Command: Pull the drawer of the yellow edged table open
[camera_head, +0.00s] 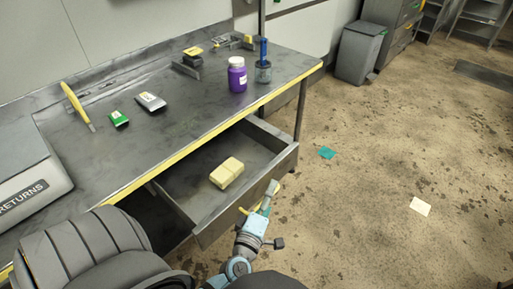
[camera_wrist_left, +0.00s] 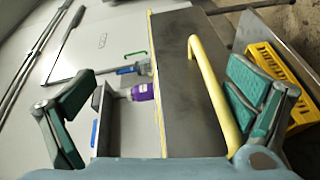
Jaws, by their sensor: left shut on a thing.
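The table (camera_head: 160,141) has a grey top with a yellow front edge. Its drawer (camera_head: 207,232) stands open, pulled well out, with a pale yellow block (camera_head: 227,172) inside. My left gripper (camera_head: 264,208) is at the drawer's front, shut on its yellow handle (camera_head: 246,211). In the left wrist view the yellow handle (camera_wrist_left: 212,85) runs between the two fingers of the left gripper (camera_wrist_left: 165,85), nearer the right-hand finger. The gripper hides part of the handle in the head view. My right gripper is not in view.
On the tabletop are a purple bottle (camera_head: 237,75), a blue-handled holder (camera_head: 263,70), a green box (camera_head: 118,118) and a yellow-handled tool (camera_head: 76,104). A grey bin (camera_head: 360,52) stands at the back. A teal card (camera_head: 327,153) and a pale card (camera_head: 420,206) lie on otherwise open floor.

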